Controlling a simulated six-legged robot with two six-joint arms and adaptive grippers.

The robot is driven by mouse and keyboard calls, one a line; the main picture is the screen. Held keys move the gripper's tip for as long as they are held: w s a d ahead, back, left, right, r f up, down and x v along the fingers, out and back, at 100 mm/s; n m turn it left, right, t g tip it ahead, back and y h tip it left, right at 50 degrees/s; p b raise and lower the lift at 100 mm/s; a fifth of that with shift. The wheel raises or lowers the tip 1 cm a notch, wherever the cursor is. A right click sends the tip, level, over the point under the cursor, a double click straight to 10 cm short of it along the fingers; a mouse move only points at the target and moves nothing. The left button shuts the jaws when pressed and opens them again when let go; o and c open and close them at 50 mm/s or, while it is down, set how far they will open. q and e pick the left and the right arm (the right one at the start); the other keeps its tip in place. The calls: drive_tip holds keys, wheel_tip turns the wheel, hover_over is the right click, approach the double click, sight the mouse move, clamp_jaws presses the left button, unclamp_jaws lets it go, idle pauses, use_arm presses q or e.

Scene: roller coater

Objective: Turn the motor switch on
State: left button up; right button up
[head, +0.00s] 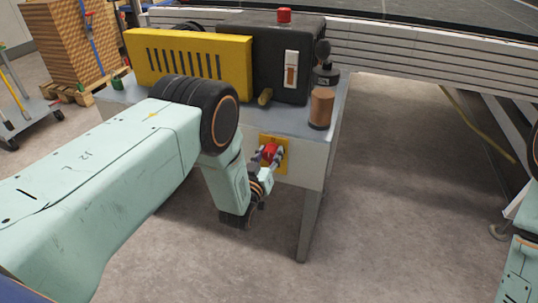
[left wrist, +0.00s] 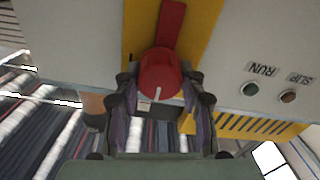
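The motor switch is a round red knob (left wrist: 159,75) with a white mark, on a yellow plate (left wrist: 201,25). A red bar runs up from the knob in the left wrist view. In the head view the red switch (head: 269,151) is on the front of the grey bench, partly covered by my gripper. My left gripper (head: 268,158) is at the switch, its fingers on either side of the knob. In the left wrist view my left gripper (left wrist: 160,92) looks open around it; I cannot tell whether the fingers touch it. My right gripper is out of view.
The bench (head: 340,92) holds a yellow slotted guard (head: 190,58), a black box (head: 280,60) with a red button, and a brown cylinder (head: 321,108). RUN (left wrist: 250,89) and SLIP (left wrist: 288,96) buttons are beside the plate. Floor right of the bench is clear.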

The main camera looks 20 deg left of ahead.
use_arm(q)
drive_tip(key=c, duration=0.5)
drive_tip(key=shift+c, duration=0.2)
drive_tip(key=shift+m, duration=0.4)
drive_tip(key=m, duration=0.6)
drive_tip(key=shift+d+m, duration=0.15)
drive_tip(key=shift+m, duration=0.15)
drive_tip(key=m, duration=0.5)
drive_tip(key=shift+d+f, duration=0.1)
drive_tip(key=m, duration=0.5)
drive_tip(key=shift+f, duration=0.1)
drive_tip(key=shift+m, duration=0.4)
